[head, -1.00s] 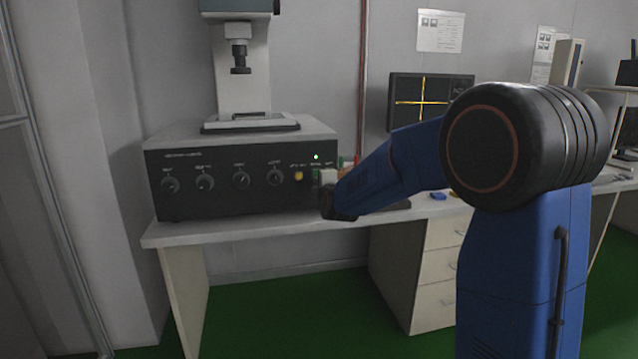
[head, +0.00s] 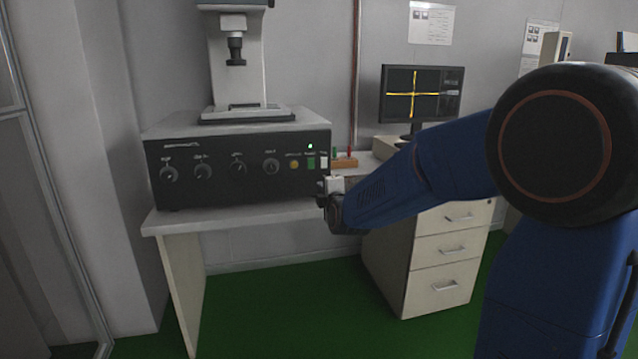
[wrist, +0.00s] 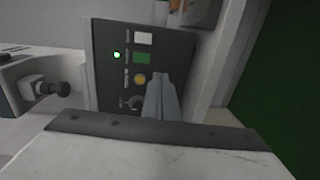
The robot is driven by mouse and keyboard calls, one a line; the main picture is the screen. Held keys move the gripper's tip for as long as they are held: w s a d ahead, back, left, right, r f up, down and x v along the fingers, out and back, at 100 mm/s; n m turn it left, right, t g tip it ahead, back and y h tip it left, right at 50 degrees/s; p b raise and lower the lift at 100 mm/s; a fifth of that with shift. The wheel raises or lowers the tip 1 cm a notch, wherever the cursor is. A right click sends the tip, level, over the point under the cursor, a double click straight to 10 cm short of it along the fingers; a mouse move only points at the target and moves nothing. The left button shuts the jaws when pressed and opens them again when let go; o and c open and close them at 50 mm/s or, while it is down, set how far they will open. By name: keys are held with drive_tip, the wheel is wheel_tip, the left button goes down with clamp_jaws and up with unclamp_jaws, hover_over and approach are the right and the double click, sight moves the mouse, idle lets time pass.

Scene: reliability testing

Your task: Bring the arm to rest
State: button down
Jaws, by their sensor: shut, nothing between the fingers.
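My blue arm reaches in from the right in the head view, with its wrist by the right end of the black control panel (head: 235,172). My gripper (head: 322,188) is small and partly hidden there by the wrist. In the wrist view the fingers of my gripper (wrist: 162,82) are together and empty, in front of the panel (wrist: 118,42). They overlap the panel near a dark knob and a yellow button (wrist: 139,79). I cannot tell whether they touch it. A green light (wrist: 117,55) on the panel is lit.
The panel unit stands on a pale bench (head: 250,212), with a microscope-like head (head: 236,50) above it. A monitor (head: 421,94) stands behind my arm. A drawer cabinet (head: 440,262) is below. Green floor is open in front of the bench.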

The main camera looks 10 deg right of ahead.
drive_tip(key=s+d+f+m+g, duration=0.2)
drive_tip(key=s+m, duration=0.4)
drive_tip(key=s, duration=1)
drive_tip(key=s+d+f+m+g, duration=0.1)
drive_tip(key=s+f+m+g, duration=0.4)
drive_tip(key=s, duration=1.1)
drive_tip(key=s+d+f+m+g, duration=0.2)
drive_tip(key=s+f+m+g, duration=0.2)
drive_tip(key=s, duration=1.3)
drive_tip(key=m, duration=0.3)
drive_tip(key=shift+d+g, duration=0.3)
drive_tip(key=shift+g, duration=0.1)
drive_tip(key=shift+w, duration=0.1)
